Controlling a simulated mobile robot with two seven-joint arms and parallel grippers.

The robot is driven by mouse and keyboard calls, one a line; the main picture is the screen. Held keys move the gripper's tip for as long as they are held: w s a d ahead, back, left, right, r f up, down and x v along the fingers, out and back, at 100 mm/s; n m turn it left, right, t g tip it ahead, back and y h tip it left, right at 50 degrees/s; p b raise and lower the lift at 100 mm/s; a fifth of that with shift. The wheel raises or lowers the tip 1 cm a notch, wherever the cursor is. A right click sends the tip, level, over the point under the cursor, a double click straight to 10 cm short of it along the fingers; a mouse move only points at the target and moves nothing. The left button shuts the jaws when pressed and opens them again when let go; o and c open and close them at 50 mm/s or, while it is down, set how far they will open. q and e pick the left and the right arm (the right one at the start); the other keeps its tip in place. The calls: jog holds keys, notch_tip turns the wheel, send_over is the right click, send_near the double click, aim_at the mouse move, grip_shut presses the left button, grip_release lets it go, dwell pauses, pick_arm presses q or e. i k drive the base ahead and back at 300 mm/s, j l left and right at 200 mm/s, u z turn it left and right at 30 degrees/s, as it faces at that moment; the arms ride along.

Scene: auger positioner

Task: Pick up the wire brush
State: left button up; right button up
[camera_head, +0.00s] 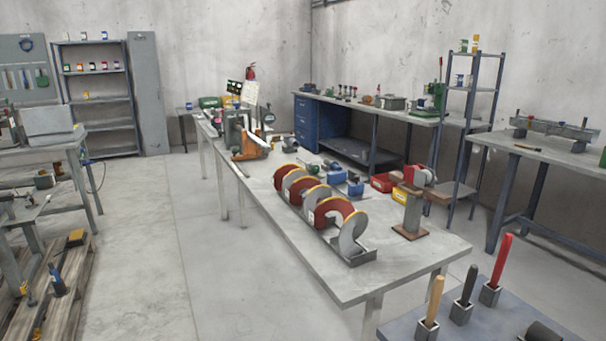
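I cannot clearly make out a wire brush. At the lower right, three handled tools stand upright in small metal holders on a blue-grey surface (400,329). One has a light wooden handle (435,299), one a black handle (468,286) and one a red handle (501,258). Their lower ends are hidden in the holders, so I cannot tell which, if any, is the brush. A thin dark tool with a yellowish end (527,147) lies on the right bench, too small to identify. Neither of my grippers shows.
A long grey table (381,276) holds a red and yellow auger (318,206) and a stand on a brown base (411,232). A shelf rack (472,125) and a right bench (558,154) stand beyond. Open floor (225,270) lies left of the table. A pallet (55,300) is at far left.

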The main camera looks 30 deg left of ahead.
aim_at(438, 286)
jog(key=z, duration=0.6)
jog(key=j+z, duration=0.3)
jog(key=z, duration=0.15)
jog(key=j+z, duration=0.3)
jog(key=z, duration=0.15)
jog(key=j+z, duration=0.25)
jog(key=j, duration=0.15)
jog(key=k+j+z, duration=0.35)
jog(key=j, duration=0.3)
jog(key=k+j, duration=0.1)
jog(key=j, duration=0.35)
jog(key=z, duration=0.05)
